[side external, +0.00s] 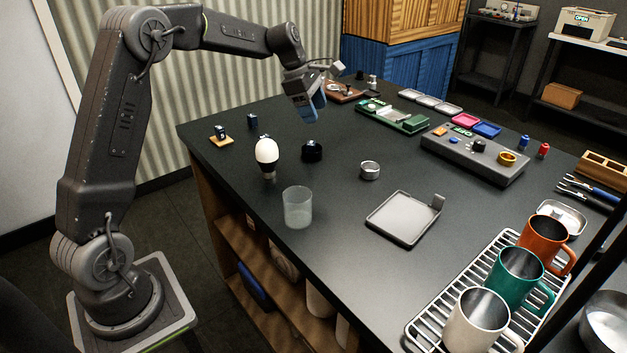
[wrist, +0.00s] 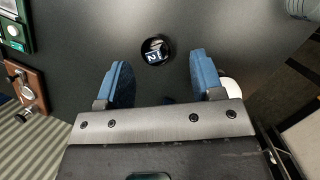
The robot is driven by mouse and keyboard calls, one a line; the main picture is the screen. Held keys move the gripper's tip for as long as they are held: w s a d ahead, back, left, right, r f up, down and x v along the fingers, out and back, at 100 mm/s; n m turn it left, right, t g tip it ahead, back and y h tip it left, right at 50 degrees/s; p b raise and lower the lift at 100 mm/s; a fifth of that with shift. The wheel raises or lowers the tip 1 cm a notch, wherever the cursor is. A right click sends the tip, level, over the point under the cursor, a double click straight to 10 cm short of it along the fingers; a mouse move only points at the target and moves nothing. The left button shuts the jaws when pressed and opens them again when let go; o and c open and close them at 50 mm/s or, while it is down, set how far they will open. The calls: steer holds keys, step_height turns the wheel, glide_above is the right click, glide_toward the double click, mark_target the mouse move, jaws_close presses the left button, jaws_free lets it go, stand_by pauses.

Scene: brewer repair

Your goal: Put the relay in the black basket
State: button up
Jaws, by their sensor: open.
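A small round black basket (side external: 312,151) stands on the dark table near its middle. In the wrist view the basket (wrist: 143,55) lies ahead of and between my fingers. A small dark block with pale lettering, which looks like the relay (wrist: 155,51), shows within its rim. Whether it rests fully on the bottom is too small to tell. My gripper (side external: 312,112) hangs above the table, behind the basket in the side view. In the wrist view its two blue fingers (wrist: 162,80) are spread wide apart with nothing between them.
A white egg-shaped bulb (side external: 266,152) and a frosted glass (side external: 298,208) stand left of and in front of the basket. A metal ring (side external: 370,170) and grey tray (side external: 404,218) lie to the right. A green board (side external: 392,115) lies behind.

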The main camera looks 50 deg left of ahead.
steer(key=s+d+r+m+y, duration=0.1)
steer(key=s+d+r+m, duration=0.3)
steer(key=s+d+m, duration=0.25)
steer(key=s+d+r+m+y, duration=0.1)
steer(key=s+d+r+m, duration=0.4)
steer(key=s, duration=0.3)
steer(key=s+d+f+m+t, duration=0.1)
steer(key=s+d+f+m, duration=0.1)
steer(key=s+m, duration=0.4)
steer(key=s+d+f+m+t, duration=0.1)
steer(key=s+d+f+m, duration=0.2)
steer(key=s+m, duration=0.3)
steer(key=s+d, duration=0.1)
steer(key=s, duration=0.4)
steer(key=shift+f+m+y, duration=0.2)
steer(key=shift+m+y, duration=0.15)
steer(key=shift+y, duration=0.05)
